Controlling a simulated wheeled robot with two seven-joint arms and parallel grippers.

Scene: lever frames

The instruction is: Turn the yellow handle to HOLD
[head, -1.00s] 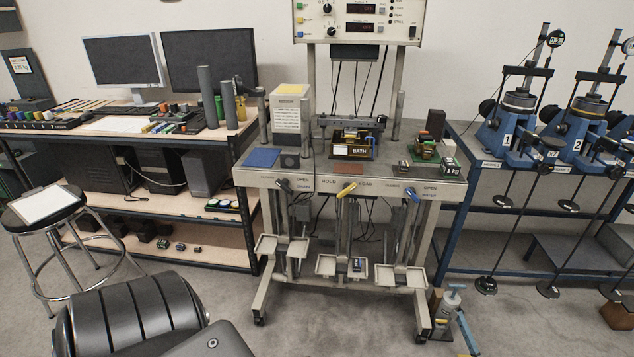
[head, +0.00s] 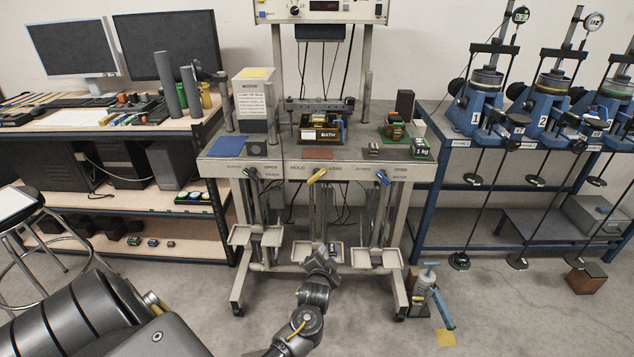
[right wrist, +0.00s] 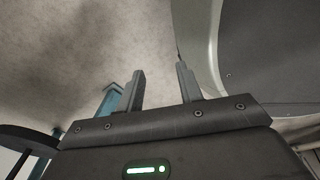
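The yellow handle (head: 317,175) sits on the front panel of the grey bench frame (head: 300,184), in the middle of a row of three. It slants from lower left to upper right, between the word HOLD (head: 296,168) on its left and LOAD (head: 336,169) on its right. My left gripper (head: 321,252) is below the handle, in front of the lower trays, and apart from it. Its fingers are too small to tell whether open. My right gripper (right wrist: 161,76) shows in the right wrist view with its two fingers apart and nothing between them.
A black handle (head: 251,173) is left of the yellow one and a blue handle (head: 383,177) is right. Small trays (head: 351,256) hang below. A stool (head: 25,225) is at left.

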